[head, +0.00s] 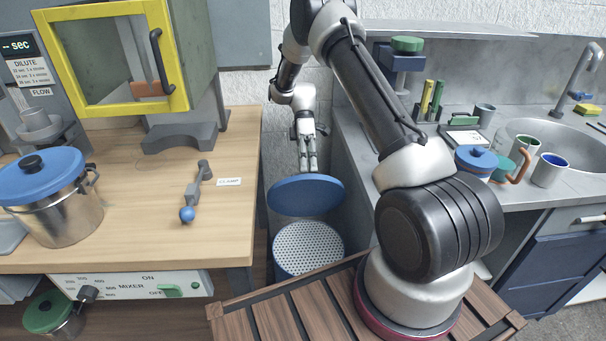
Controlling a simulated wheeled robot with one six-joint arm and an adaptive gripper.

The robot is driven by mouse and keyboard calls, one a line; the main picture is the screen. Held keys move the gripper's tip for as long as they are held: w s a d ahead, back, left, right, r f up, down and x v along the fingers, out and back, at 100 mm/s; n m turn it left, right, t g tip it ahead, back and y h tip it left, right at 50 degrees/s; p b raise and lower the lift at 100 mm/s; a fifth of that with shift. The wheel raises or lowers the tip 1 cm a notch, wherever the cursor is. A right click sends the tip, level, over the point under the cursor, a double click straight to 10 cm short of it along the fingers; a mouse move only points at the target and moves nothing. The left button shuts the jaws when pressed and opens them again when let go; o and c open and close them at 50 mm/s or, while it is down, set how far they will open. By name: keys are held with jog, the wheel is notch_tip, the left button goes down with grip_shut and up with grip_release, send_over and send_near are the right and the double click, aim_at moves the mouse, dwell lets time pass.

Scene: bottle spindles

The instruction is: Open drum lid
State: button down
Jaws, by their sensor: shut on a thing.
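The drum (308,272) stands low between the wooden bench and the sink counter. Its top shows a round perforated grey surface. The flat blue lid (306,196) is behind and above this surface, tilted, leaving most of the drum's top uncovered. My gripper (308,168) points down at the far upper edge of the lid, with its fingers close together and shut at the lid. The exact grip point is too small to make out. I cannot tell whether the lid still touches the drum at the back.
The wooden bench (130,240) is left, with a blue-lidded pot (55,212), a clamp (197,190) and a yellow-framed cabinet (120,55). The counter (352,135) is right, holding mugs (549,170) and a sink (560,130). The gap around the drum is narrow.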

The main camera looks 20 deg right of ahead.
jog(key=w+d+f+g, duration=0.1)
jog(key=w+d+f, duration=0.1)
jog(key=w, duration=0.5)
jog(key=shift+w+d+f, duration=0.2)
jog(key=shift+d+f, duration=0.05)
jog(key=shift+f, duration=0.25)
jog(key=c, duration=1.3)
grip_release()
jog(key=shift+f, duration=0.1)
jog(key=shift+c, duration=0.2)
jog(key=shift+w+r, duration=0.1)
jog(key=shift+r, duration=0.4)
jog(key=shift+c, duration=0.9)
notch_tip(320, 180, up, 10)
jog(key=shift+f, duration=0.25)
